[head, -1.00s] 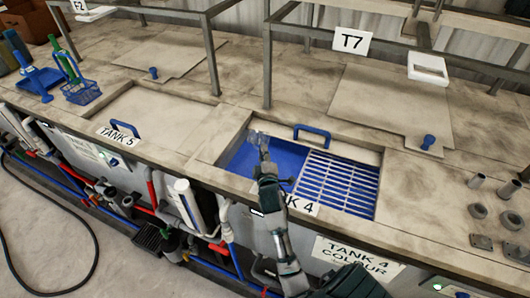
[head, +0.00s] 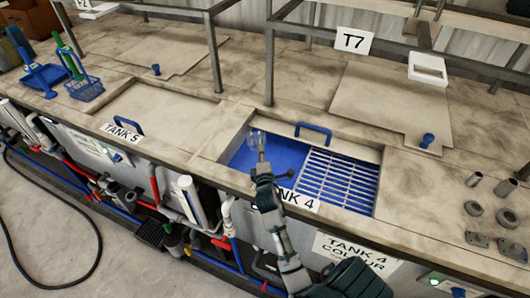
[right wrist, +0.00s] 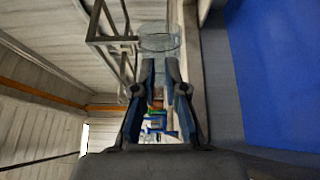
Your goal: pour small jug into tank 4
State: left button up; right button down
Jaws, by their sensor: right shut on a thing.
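Tank 4's blue opening (head: 285,157) lies in the bench at the middle of the head view, with a white slatted grate over its right part. My right gripper (head: 262,168) reaches over its front left part and is shut on the small jug (head: 257,140), which is clear and see-through. In the right wrist view the jug (right wrist: 160,38) sits between the fingertips (right wrist: 160,68), with tank blue along the right side. I cannot tell the jug's exact tilt or whether it holds liquid. My left gripper is not in view.
The tank 5 lid (head: 155,112) with a blue handle is left of the opening. A pale lid with a blue handle (head: 313,130) lies behind it. Metal frame posts (head: 269,65) stand behind. A blue basket (head: 86,88) stands far left; grey metal parts (head: 508,217) lie right.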

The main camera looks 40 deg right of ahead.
jog(key=n, duration=0.1)
jog(key=r+n+p, duration=0.1)
jog(key=n, duration=0.1)
jog(key=a+n+p, duration=0.1)
jog(key=shift+w+r+n, duration=0.2)
jog(key=shift+w+n, duration=0.05)
jog(key=shift+n, duration=0.05)
jog(key=n+p, duration=0.4)
jog(key=p, duration=0.1)
jog(key=shift+d+r, duration=0.2)
jog(key=shift+r, duration=0.15)
jog(key=shift+w+n, duration=0.1)
jog(key=shift+n, duration=1)
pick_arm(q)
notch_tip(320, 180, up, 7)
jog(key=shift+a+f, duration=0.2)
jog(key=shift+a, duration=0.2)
pick_arm(e)
jog(key=n, duration=0.2)
jog(key=r+n, duration=0.1)
jog(key=n, duration=0.1)
jog(key=r+n, duration=0.1)
jog(key=n, duration=0.1)
jog(key=shift+s+d+n, duration=0.3)
jog(key=shift+n, duration=0.1)
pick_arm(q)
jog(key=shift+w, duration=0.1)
